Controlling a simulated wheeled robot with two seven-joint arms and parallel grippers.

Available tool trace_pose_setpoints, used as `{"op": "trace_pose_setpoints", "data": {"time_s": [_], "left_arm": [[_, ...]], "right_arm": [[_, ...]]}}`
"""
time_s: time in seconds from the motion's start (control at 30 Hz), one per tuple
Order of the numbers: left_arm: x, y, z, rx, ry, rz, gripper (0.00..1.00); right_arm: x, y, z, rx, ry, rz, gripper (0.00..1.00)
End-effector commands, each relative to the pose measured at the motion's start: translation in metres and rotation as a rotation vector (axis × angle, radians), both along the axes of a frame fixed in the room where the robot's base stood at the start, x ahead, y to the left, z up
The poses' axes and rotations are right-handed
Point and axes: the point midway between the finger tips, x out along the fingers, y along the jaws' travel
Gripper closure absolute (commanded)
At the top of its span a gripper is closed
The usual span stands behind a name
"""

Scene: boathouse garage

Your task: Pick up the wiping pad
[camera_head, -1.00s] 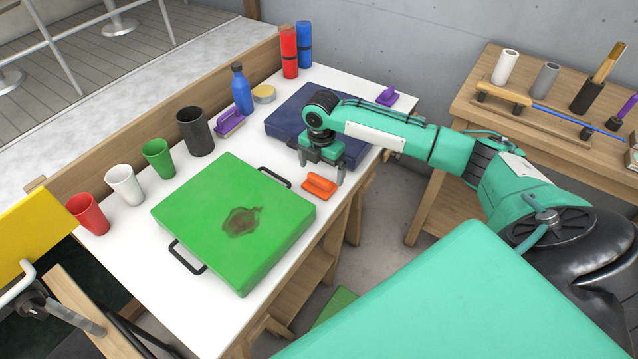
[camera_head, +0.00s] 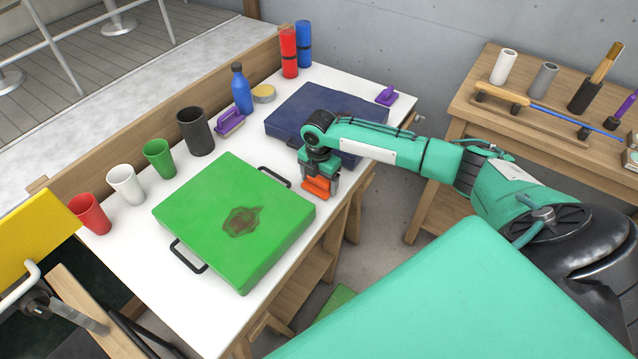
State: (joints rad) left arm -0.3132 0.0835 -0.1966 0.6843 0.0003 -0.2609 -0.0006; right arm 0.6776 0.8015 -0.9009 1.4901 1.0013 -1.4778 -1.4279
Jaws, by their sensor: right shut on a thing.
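An orange wiping pad (camera_head: 318,188) lies at the right edge of the white table, beside the green case. My right gripper (camera_head: 319,181) is down over it from above, with its fingers shut on the pad's upper part. The fingers hide part of the pad. I cannot tell whether the pad still touches the table. My left gripper is not in the view.
A green case (camera_head: 190,222) with a dark stain lies on the white table (camera_head: 118,238). A dark blue case (camera_head: 285,118) lies behind my right gripper. Cups, a blue bottle (camera_head: 241,90) and a purple brush (camera_head: 229,122) stand along the back edge.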

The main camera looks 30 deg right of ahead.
Motion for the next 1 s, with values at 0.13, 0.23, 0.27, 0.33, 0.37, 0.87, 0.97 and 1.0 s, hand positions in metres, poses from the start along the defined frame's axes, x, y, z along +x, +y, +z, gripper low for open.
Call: {"op": "trace_pose_setpoints", "data": {"time_s": [0.13, 0.23, 0.27, 0.33, 0.37, 0.87, 0.97, 1.0], "left_arm": [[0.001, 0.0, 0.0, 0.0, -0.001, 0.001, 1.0], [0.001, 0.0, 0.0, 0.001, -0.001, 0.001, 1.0], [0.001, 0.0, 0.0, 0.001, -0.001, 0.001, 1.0], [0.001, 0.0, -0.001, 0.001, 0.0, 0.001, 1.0], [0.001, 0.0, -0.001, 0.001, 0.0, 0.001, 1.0], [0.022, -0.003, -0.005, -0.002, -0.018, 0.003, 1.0], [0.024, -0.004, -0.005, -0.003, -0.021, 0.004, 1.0], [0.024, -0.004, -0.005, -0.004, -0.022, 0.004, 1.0]], "right_arm": [[0.0, 0.0, 0.001, 0.0, -0.001, 0.0, 0.42], [0.0, 0.0, 0.004, 0.0, -0.001, 0.0, 0.42], [0.001, 0.0, 0.006, 0.001, -0.002, 0.0, 0.42], [0.001, 0.0, 0.012, 0.0, -0.003, 0.0, 0.42], [0.001, -0.001, 0.016, 0.0, -0.003, -0.001, 0.42], [0.001, 0.0, 0.142, 0.0, -0.006, 0.0, 0.42], [0.001, 0.0, 0.165, 0.001, -0.005, -0.001, 0.42], [0.001, 0.0, 0.172, 0.001, -0.004, -0.001, 0.42]]}}
